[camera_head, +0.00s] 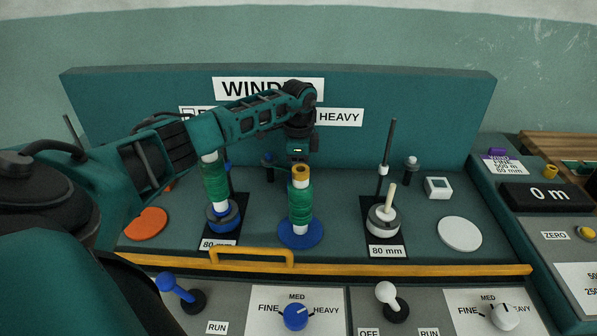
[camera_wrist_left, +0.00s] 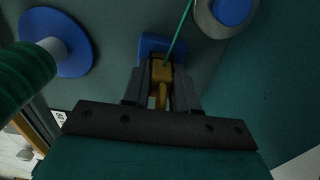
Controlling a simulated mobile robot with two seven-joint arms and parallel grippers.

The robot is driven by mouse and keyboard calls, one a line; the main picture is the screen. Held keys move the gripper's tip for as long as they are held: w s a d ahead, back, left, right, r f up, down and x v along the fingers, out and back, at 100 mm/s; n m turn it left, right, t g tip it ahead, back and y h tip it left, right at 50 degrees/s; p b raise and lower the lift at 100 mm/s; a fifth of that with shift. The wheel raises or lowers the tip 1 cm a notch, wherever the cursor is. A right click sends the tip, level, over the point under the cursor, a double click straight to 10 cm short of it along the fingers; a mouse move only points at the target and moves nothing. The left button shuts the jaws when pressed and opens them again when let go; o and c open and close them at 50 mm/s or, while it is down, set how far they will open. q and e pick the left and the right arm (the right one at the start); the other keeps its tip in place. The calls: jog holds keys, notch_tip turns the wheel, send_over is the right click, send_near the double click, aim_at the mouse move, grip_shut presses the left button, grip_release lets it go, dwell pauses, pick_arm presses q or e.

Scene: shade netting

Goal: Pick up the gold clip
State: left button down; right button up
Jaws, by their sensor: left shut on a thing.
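The gold clip (camera_wrist_left: 162,72) sits between the two fingers of my left gripper (camera_wrist_left: 162,98) in the left wrist view, and the gripper is shut on it. A green thread (camera_wrist_left: 181,32) runs up from the clip. A small blue block (camera_wrist_left: 150,43) is right beside the clip; I cannot tell whether they touch. In the head view my left gripper (camera_head: 298,158) points down just behind the gold-topped green spool (camera_head: 300,203), and the clip cannot be made out there. My right gripper is not in view.
A yellow handle rail (camera_head: 252,253) crosses the front. A dark post (camera_head: 389,145) and a white disc (camera_head: 459,233) are to the right.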

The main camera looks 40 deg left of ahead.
pick_arm(q)
notch_tip(320, 180, up, 20)
jog(key=p, duration=0.1)
jog(key=shift+p, duration=0.3)
dwell(0.7)
